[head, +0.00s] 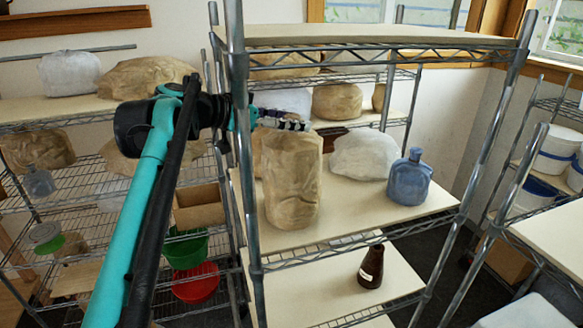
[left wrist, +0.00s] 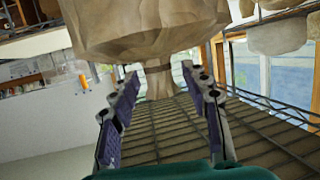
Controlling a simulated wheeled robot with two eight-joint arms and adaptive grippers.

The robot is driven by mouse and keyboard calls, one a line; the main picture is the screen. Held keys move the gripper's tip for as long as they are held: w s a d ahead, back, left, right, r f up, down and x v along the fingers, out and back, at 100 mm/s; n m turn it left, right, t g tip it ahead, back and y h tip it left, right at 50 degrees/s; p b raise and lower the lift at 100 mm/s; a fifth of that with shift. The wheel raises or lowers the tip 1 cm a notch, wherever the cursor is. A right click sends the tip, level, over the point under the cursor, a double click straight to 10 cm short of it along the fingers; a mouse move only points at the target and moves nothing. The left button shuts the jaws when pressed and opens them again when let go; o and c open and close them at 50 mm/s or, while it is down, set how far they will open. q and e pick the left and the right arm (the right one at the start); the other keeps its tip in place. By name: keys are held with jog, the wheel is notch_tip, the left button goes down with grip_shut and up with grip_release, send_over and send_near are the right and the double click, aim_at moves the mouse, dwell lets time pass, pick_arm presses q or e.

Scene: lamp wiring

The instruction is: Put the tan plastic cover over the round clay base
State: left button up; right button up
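A tall, wrinkled tan cover (head: 292,185) stands upright on the upper cream shelf board of the near rack, in the head view. My left gripper (head: 303,125) is at its top, reaching in from the left. The left wrist view appears upside down; the tan cover (left wrist: 140,28) fills its top, with a narrow gathered neck (left wrist: 157,80). The fingers of my left gripper (left wrist: 158,78) are apart, with the neck showing between them; I cannot tell whether they touch it. No round clay base is clearly visible. My right gripper is not in view.
A white bag (head: 365,155) and a blue bottle (head: 409,178) stand right of the tan cover. Metal posts (head: 240,130) frame the rack. A brown bottle (head: 371,266) is on the board below. More wrapped lumps, including a tan one (head: 337,101), sit on racks behind.

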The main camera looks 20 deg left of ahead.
pick_arm(q)
jog(key=shift+w+d, duration=0.1)
jog(key=shift+w, duration=0.05)
grip_shut()
jog(key=shift+r, duration=0.1)
